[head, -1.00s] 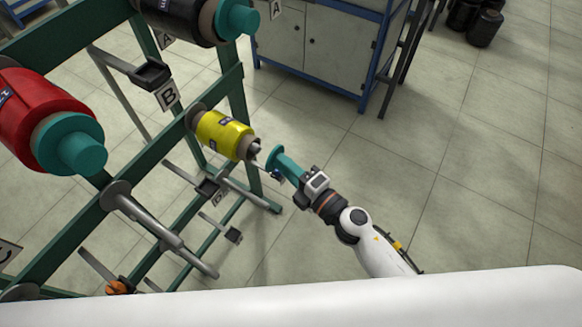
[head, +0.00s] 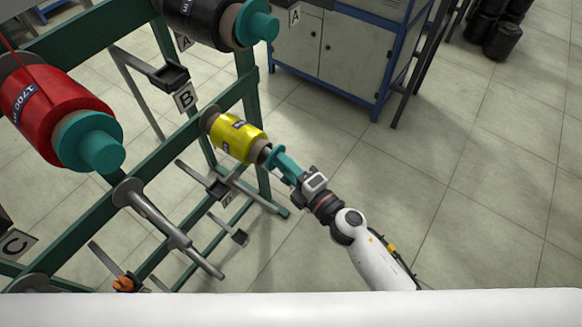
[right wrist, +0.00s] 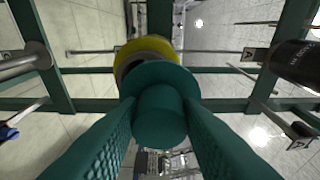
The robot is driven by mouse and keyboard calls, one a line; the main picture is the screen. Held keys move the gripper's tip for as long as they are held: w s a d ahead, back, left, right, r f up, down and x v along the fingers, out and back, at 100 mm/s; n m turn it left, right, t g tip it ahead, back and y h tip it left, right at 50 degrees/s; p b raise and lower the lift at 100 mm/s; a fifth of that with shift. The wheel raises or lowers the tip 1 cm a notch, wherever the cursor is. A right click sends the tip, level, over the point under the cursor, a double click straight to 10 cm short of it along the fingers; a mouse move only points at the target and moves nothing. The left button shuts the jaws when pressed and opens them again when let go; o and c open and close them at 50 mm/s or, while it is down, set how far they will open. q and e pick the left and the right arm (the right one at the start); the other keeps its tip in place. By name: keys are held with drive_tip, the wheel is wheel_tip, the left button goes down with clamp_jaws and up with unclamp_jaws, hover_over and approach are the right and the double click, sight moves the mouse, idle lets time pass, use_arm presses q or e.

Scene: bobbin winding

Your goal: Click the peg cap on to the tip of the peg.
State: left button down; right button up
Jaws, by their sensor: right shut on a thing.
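The teal peg cap (head: 281,160) is held by my right gripper (head: 294,174), flange toward the yellow bobbin (head: 238,138). The bobbin sits on a peg of the green rack. In the head view the cap is at the bobbin's free end; I cannot tell whether it touches the peg. In the right wrist view the two textured fingers of the gripper (right wrist: 160,122) are shut on the cap's knob (right wrist: 160,112). Its flange hides the peg tip and much of the bobbin (right wrist: 146,46). My left gripper is not in view.
A red bobbin (head: 52,103) and a black bobbin (head: 203,20), both capped in teal, hang on the green rack (head: 158,160). A bare grey peg (head: 153,213) juts out below the red one. A cabinet (head: 325,50) stands behind. Floor to the right is clear.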

drive_tip(key=shift+w+a, duration=0.4)
drive_tip(key=shift+a, duration=0.1)
drive_tip(key=shift+w+a, duration=0.2)
drive_tip(key=shift+a, duration=0.15)
idle(0.5)
drive_tip(key=o, duration=1.2)
